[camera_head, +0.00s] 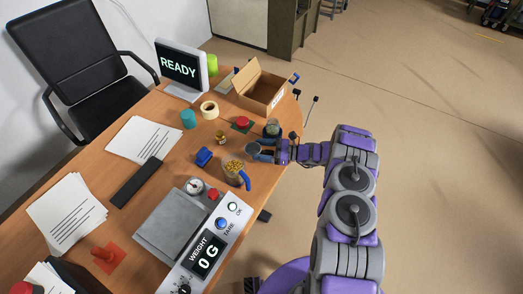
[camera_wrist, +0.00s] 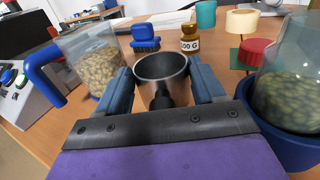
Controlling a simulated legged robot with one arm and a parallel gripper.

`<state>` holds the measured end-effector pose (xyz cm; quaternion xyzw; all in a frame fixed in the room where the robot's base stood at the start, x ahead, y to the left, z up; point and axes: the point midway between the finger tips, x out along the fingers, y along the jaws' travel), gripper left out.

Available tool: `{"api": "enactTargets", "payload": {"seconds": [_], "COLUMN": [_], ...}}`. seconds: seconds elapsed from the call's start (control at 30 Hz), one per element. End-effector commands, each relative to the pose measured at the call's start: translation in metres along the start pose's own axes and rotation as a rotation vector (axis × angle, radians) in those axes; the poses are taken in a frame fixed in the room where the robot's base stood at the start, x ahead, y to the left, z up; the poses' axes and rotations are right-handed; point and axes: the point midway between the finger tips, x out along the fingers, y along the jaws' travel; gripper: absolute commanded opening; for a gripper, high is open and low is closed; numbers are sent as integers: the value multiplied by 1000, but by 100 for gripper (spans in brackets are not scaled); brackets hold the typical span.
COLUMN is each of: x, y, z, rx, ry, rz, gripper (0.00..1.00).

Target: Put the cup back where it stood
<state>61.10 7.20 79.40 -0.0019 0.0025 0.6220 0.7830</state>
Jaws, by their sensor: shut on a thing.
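The cup (camera_head: 253,148) is a small dark grey metal cup. In the wrist view the cup (camera_wrist: 162,66) sits upright between the two blue fingers, its open rim facing up and no contents visible. My gripper (camera_head: 266,151) is shut on it near the right edge of the desk (camera_head: 190,111); the gripper (camera_wrist: 163,80) also shows in the wrist view. I cannot tell whether the cup's base touches the desk. No mark for its former place can be made out.
A blue-handled jug of beans (camera_head: 233,171) stands left of the gripper in the wrist view, and a clear container of green beans (camera_wrist: 291,85) close on the right. A brass weight (camera_head: 221,138), blue brush (camera_head: 204,157) and red knob (camera_head: 242,121) are nearby. The scale display (camera_head: 206,255) reads 0 G.

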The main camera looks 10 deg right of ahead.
Motion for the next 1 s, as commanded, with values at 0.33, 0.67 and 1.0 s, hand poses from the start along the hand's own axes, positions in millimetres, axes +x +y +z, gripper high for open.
{"api": "enactTargets", "payload": {"seconds": [0.33,0.67,1.0], "x": [0,0,-28], "y": [0,0,-1], "z": [0,0,3], "rx": [0,0,-1], "ry": [0,0,2], "rz": [0,1,-2], "gripper": [78,94,94]}}
